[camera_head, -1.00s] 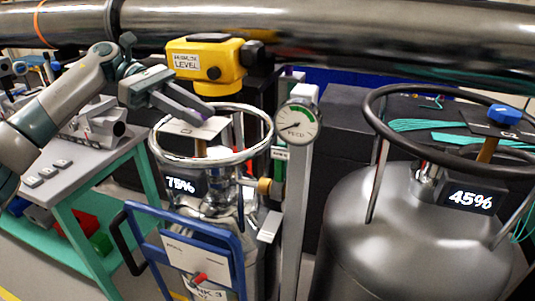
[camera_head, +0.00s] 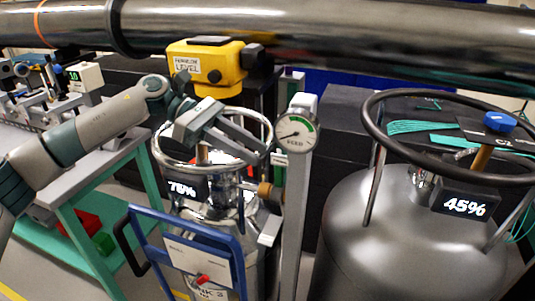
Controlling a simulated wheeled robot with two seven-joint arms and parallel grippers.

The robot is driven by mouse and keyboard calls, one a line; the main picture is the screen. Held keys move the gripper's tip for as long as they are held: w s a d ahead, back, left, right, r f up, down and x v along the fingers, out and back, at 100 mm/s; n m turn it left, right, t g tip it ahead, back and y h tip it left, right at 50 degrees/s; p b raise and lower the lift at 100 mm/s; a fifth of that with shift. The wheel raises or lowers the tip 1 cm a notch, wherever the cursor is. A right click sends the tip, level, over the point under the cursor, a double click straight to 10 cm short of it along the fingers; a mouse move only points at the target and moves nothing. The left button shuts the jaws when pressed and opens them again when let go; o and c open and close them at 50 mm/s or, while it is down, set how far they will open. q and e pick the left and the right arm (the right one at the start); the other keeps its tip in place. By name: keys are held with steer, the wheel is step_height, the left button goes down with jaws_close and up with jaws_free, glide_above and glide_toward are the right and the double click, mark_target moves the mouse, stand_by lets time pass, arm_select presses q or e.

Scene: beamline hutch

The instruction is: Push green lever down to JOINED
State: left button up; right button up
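My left gripper (camera_head: 262,155) reaches in from the left over the silver dewar with the ring handle (camera_head: 215,215). Its two fingers show a gap between them and hold nothing that I can see. Their tips are just left of the grey post (camera_head: 294,200), close to a small white label plate (camera_head: 279,159) below the round gauge (camera_head: 297,133). The word JOINED is not readable. My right gripper is not in view.
A yellow level instrument (camera_head: 205,65) stands behind the gripper. A thick steel pipe (camera_head: 300,30) crosses above. A blue cart frame (camera_head: 190,226) is in front of the silver dewar. A large grey dewar (camera_head: 400,245) with a black ring stands right. A bench (camera_head: 95,170) is left.

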mark_target(279, 183)
arm_select(q)
steer(key=shift+p+x, duration=0.4)
steer(key=shift+x, duration=1.9)
jaws_close()
